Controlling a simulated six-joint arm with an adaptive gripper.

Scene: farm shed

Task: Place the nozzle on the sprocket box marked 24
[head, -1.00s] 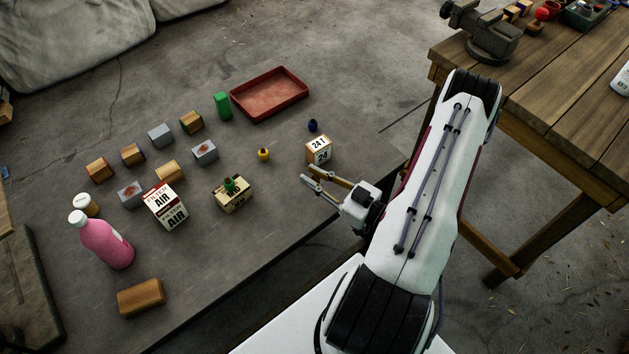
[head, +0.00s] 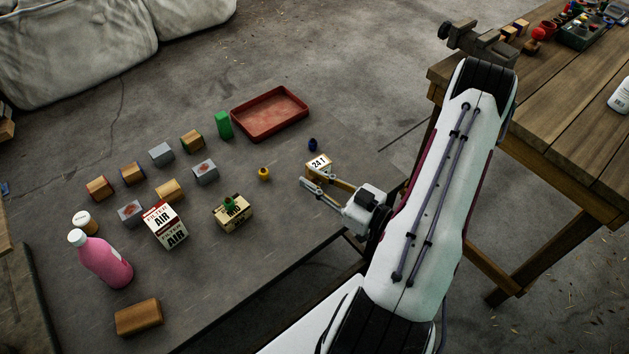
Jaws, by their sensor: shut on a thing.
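The sprocket box marked 24 (head: 319,162) is a small tan box with a white label, at the right of the dark work surface. My gripper (head: 315,179) is shut on this box; its fingers cover the lower part of the box. Three small objects look like nozzles: a blue one (head: 312,144) just behind the box, a yellow one (head: 264,174) to its left, and a green one (head: 230,203) on top of a printed tan box (head: 233,217). Which of them is the task's nozzle I cannot tell.
A red tray (head: 248,125) and a green block (head: 223,124) stand at the back. Several wooden and grey blocks, a FILTER AIR box (head: 167,227) and a pink bottle (head: 104,262) are at left. A wooden bench (head: 560,120) stands right. The front middle of the surface is clear.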

